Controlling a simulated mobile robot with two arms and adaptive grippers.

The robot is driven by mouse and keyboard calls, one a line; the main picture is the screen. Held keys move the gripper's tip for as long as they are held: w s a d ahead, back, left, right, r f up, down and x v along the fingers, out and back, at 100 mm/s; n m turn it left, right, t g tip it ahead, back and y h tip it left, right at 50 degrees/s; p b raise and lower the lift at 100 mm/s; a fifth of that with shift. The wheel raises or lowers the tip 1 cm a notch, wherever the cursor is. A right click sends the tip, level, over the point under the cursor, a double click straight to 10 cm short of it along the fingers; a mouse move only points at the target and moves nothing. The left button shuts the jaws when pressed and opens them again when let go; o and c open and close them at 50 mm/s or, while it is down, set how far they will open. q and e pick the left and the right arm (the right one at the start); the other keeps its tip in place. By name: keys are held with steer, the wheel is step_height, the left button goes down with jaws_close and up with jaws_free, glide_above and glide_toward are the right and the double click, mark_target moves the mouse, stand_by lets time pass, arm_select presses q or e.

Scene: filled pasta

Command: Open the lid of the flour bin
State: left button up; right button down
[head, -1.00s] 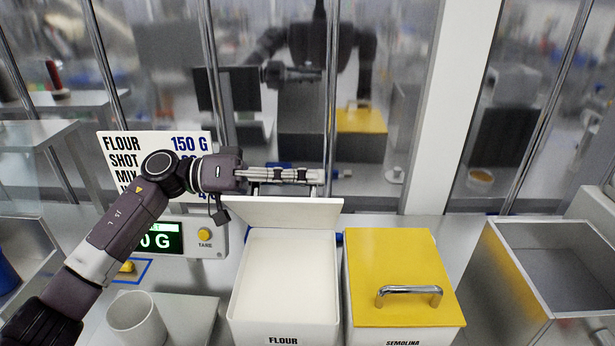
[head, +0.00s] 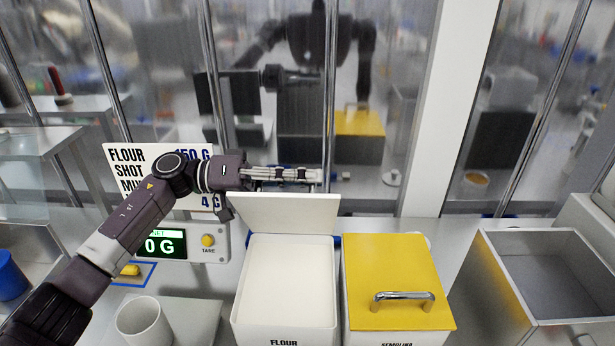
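The flour bin (head: 284,333) is a white box labelled FLOUR at the front middle. Its lid (head: 285,213) stands raised at the bin's back edge, close to upright, and the pale inside of the bin (head: 288,280) is exposed. My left gripper (head: 318,178) reaches in from the left, with its fingers lying level along the lid's top edge, just behind or above it. The fingers look close together. The lid hides what lies behind it, so I cannot tell whether they grip anything. My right gripper is not in view.
A yellow-lidded semolina bin (head: 392,270) with a metal handle stands close on the right. An open metal box (head: 548,262) is farther right. A scale display (head: 165,245), recipe sign (head: 130,160) and white cup (head: 142,325) are left. Glass panels stand behind.

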arm_select(q)
steer(key=o, duration=0.4)
steer(key=shift+w+a, duration=0.1)
steer(key=shift+c, duration=0.2)
step_height(320, 180, up, 10)
steer(key=shift+f, duration=0.2)
steer(key=shift+r, duration=0.15)
steer(key=shift+c, duration=0.3)
